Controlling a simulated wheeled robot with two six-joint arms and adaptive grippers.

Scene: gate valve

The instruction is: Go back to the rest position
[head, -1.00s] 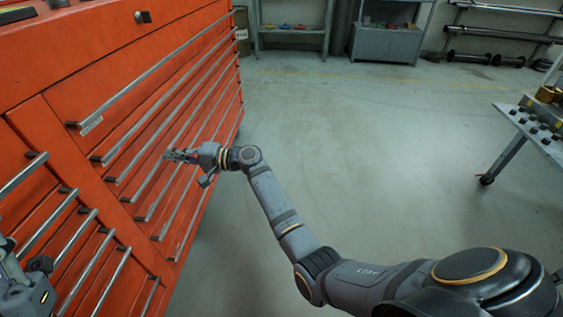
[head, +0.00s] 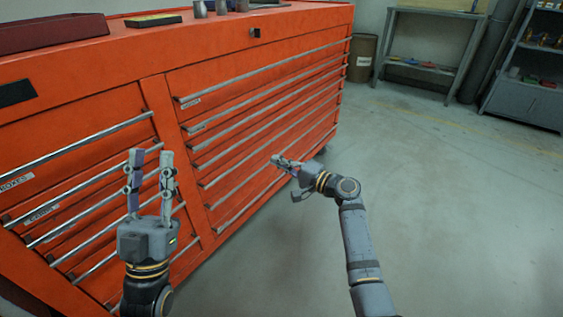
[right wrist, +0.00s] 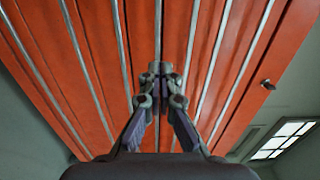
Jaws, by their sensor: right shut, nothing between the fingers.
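My left gripper (head: 151,172) stands upright in the head view with its two fingers apart and nothing between them. It is in front of the left drawers of an orange tool cabinet (head: 107,73). My right gripper (head: 278,160) is further right, close in front of the cabinet's right-hand drawers. In the right wrist view its fingertips (right wrist: 160,70) meet, with nothing between them. The cabinet's drawers with long metal handles fill much of that view. I cannot tell whether the right fingertips touch a handle.
On the cabinet top are a dark red tray (head: 50,32), a yellow-and-black item (head: 153,19) and several grey cylinders. A brown barrel (head: 361,57) and metal shelves (head: 428,68) stand at the back. The floor (head: 460,200) to the right is clear.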

